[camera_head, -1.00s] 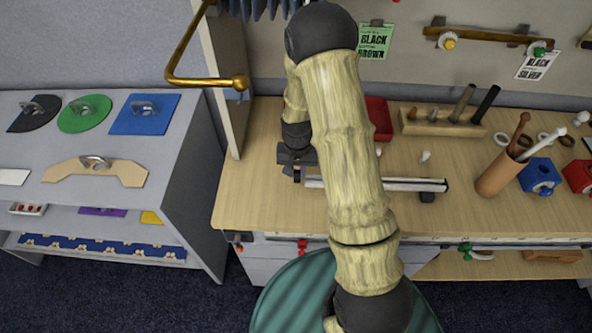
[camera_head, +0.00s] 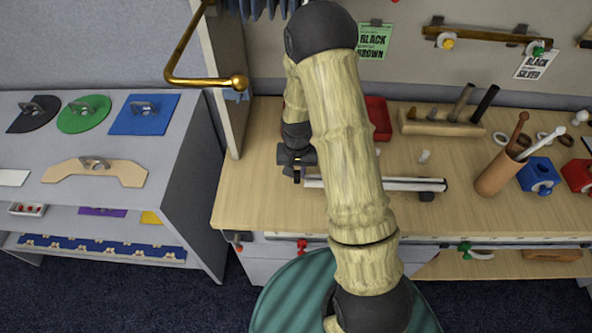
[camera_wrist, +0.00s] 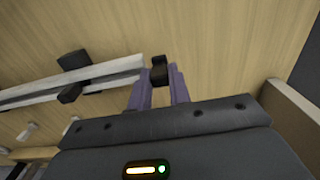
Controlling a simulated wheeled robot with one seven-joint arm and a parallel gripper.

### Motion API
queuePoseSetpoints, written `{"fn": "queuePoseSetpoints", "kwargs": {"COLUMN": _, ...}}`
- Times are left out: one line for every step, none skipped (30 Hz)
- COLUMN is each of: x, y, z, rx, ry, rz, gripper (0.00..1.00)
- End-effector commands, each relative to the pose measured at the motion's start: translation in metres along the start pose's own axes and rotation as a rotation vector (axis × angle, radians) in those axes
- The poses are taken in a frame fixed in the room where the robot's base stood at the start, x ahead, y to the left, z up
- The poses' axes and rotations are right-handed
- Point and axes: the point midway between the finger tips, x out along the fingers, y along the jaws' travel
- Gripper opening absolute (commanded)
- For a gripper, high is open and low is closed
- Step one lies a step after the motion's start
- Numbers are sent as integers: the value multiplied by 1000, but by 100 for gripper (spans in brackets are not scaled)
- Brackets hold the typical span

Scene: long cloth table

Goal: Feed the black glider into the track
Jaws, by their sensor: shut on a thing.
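The track (camera_head: 405,184) is a long pale rail lying on the table, partly hidden behind my arm in the head view. In the wrist view the track (camera_wrist: 110,68) runs from the left and ends close beside my fingers. My gripper (camera_wrist: 160,82) is shut on the small black glider (camera_wrist: 158,70), held between its two purple fingertips. The glider is just off the track's near end; I cannot tell whether they touch. In the head view my gripper (camera_head: 298,170) is at the track's left end, and the glider cannot be made out clearly.
A black support (camera_wrist: 72,60) sits along the track. The table's left part (camera_head: 245,190) is clear.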

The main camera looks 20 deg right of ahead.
Motion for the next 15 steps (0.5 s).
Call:
{"fn": "queuePoseSetpoints", "kwargs": {"x": 0, "y": 1, "z": 0, "rx": 0, "ry": 0, "rz": 0, "gripper": 0}}
{"fn": "queuePoseSetpoints", "kwargs": {"x": 0, "y": 2, "z": 0, "rx": 0, "ry": 0, "rz": 0, "gripper": 0}}
{"fn": "queuePoseSetpoints", "kwargs": {"x": 0, "y": 3, "z": 0, "rx": 0, "ry": 0, "rz": 0, "gripper": 0}}
{"fn": "queuePoseSetpoints", "kwargs": {"x": 0, "y": 3, "z": 0, "rx": 0, "ry": 0, "rz": 0, "gripper": 0}}
{"fn": "queuePoseSetpoints", "kwargs": {"x": 0, "y": 4, "z": 0, "rx": 0, "ry": 0, "rz": 0, "gripper": 0}}
{"fn": "queuePoseSetpoints", "kwargs": {"x": 0, "y": 5, "z": 0, "rx": 0, "ry": 0, "rz": 0, "gripper": 0}}
{"fn": "queuePoseSetpoints", "kwargs": {"x": 0, "y": 5, "z": 0, "rx": 0, "ry": 0, "rz": 0, "gripper": 0}}
{"fn": "queuePoseSetpoints", "kwargs": {"x": 0, "y": 6, "z": 0, "rx": 0, "ry": 0, "rz": 0, "gripper": 0}}
{"fn": "queuePoseSetpoints", "kwargs": {"x": 0, "y": 6, "z": 0, "rx": 0, "ry": 0, "rz": 0, "gripper": 0}}
{"fn": "queuePoseSetpoints", "kwargs": {"x": 0, "y": 7, "z": 0, "rx": 0, "ry": 0, "rz": 0, "gripper": 0}}
{"fn": "queuePoseSetpoints", "kwargs": {"x": 0, "y": 8, "z": 0, "rx": 0, "ry": 0, "rz": 0, "gripper": 0}}
{"fn": "queuePoseSetpoints", "kwargs": {"x": 0, "y": 8, "z": 0, "rx": 0, "ry": 0, "rz": 0, "gripper": 0}}
{"fn": "queuePoseSetpoints", "kwargs": {"x": 0, "y": 9, "z": 0, "rx": 0, "ry": 0, "rz": 0, "gripper": 0}}
{"fn": "queuePoseSetpoints", "kwargs": {"x": 0, "y": 10, "z": 0, "rx": 0, "ry": 0, "rz": 0, "gripper": 0}}
{"fn": "queuePoseSetpoints", "kwargs": {"x": 0, "y": 10, "z": 0, "rx": 0, "ry": 0, "rz": 0, "gripper": 0}}
